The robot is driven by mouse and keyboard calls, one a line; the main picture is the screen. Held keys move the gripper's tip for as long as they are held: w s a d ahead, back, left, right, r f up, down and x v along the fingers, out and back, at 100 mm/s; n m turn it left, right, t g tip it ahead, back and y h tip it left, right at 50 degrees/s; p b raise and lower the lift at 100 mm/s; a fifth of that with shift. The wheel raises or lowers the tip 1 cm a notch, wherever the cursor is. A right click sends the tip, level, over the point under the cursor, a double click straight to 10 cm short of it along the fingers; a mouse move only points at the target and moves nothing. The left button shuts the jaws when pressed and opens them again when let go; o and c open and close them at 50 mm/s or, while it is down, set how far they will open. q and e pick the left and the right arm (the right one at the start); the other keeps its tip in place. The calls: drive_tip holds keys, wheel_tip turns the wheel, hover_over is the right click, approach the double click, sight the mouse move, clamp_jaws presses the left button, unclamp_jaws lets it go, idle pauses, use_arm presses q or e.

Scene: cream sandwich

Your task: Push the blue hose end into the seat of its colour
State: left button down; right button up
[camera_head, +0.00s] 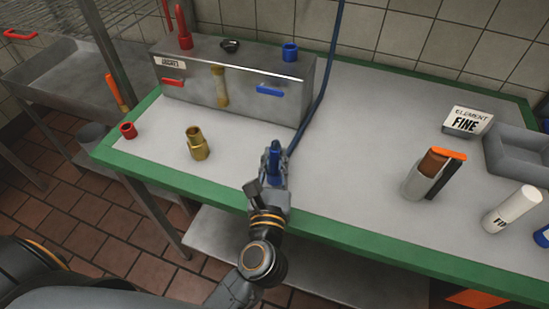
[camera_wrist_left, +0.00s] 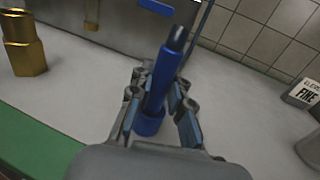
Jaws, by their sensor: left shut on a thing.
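My left gripper (camera_head: 272,170) is shut on the blue hose end (camera_head: 274,160), above the white worktop near its green front edge. In the left wrist view the blue hose end (camera_wrist_left: 164,75) stands between the fingers (camera_wrist_left: 158,95), its tip tilted a little to the right. A blue hose (camera_head: 324,90) runs from near it up the back wall. A blue seat (camera_head: 290,52) sits on top of the steel box at its right, apart from the hose end. My right gripper is not in view.
The steel box (camera_head: 205,85) has a red handle (camera_head: 173,83), a blue handle (camera_head: 270,91) and a red fitting (camera_head: 184,28). A brass fitting (camera_head: 198,144) and red ring (camera_head: 128,130) stand left. The middle worktop is clear.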

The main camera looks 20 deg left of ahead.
use_arm(q)
drive_tip(key=shift+f+b, duration=0.35)
drive_tip(key=shift+f, duration=0.15)
drive_tip(key=c, duration=1.2)
unclamp_jaws()
drive_tip(key=shift+o, duration=0.2)
drive_tip(key=v, duration=1.2)
